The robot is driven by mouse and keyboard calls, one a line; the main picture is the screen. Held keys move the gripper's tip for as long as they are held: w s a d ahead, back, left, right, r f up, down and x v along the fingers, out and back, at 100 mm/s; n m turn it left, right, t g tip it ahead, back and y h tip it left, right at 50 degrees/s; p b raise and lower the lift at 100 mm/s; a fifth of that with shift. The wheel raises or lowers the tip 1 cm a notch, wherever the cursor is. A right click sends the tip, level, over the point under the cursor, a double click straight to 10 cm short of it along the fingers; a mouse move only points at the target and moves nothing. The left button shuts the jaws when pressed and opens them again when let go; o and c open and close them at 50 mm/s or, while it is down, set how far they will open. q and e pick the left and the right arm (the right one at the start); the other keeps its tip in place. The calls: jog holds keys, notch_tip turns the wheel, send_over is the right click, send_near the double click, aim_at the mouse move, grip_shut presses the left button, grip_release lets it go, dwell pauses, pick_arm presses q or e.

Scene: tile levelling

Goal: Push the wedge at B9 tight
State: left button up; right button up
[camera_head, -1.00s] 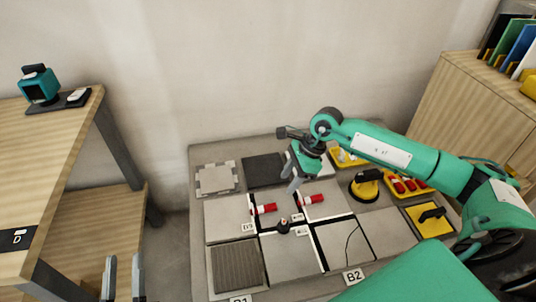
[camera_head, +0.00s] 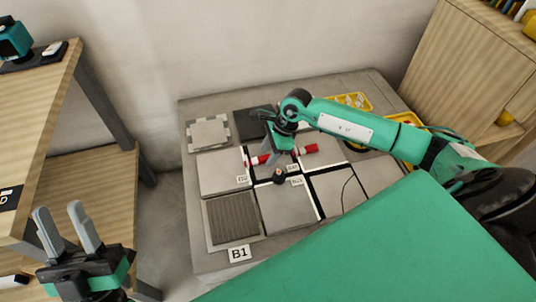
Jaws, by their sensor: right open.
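Two red wedges with white ends lie at the tile joints: a left one (camera_head: 258,160) and a right one (camera_head: 307,149). Small white labels stand by the joints, one on the left (camera_head: 242,180) and one further right (camera_head: 297,181); their print is too small to read surely, so I cannot tell which wedge is B9. My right gripper (camera_head: 281,158) is open, pointing down between the two wedges, close to the left wedge's right end. Contact cannot be told. My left gripper (camera_head: 66,220) is open and empty at the lower left, away from the tiles.
A dark round knob (camera_head: 279,176) stands at the joint below the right gripper. A ribbed tile (camera_head: 232,218) and the B1 label (camera_head: 240,253) are at the front. Yellow trays (camera_head: 352,101) are at the back right. A wooden table (camera_head: 45,110) stands left.

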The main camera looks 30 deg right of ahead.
jog(key=shift+a+f, duration=0.1)
jog(key=shift+f, duration=0.25)
jog(key=shift+c, duration=0.4)
jog(key=c, duration=0.9)
